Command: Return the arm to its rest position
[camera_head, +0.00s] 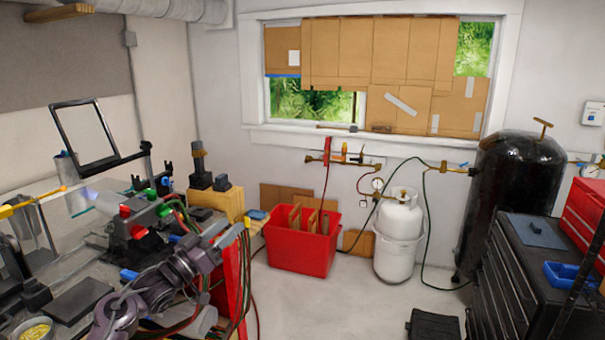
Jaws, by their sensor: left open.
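My left arm comes in at the lower left over the cluttered workbench (70,302). Its grey-purple links run up and to the right, beside the bench's right end. My left gripper (226,238) is at the far end of this arm, in front of the red support at the bench end. It is small and partly lost among hoses, and nothing shows between its fingers. It is open. My right arm and gripper are not in view. No glass rods can be made out clearly.
A red bin (300,256) with wooden pieces stands on the floor beyond the bench. A white gas cylinder (399,240), a large black tank (512,195) and a black tool cabinet (510,270) stand to the right. The floor in the middle is mostly clear.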

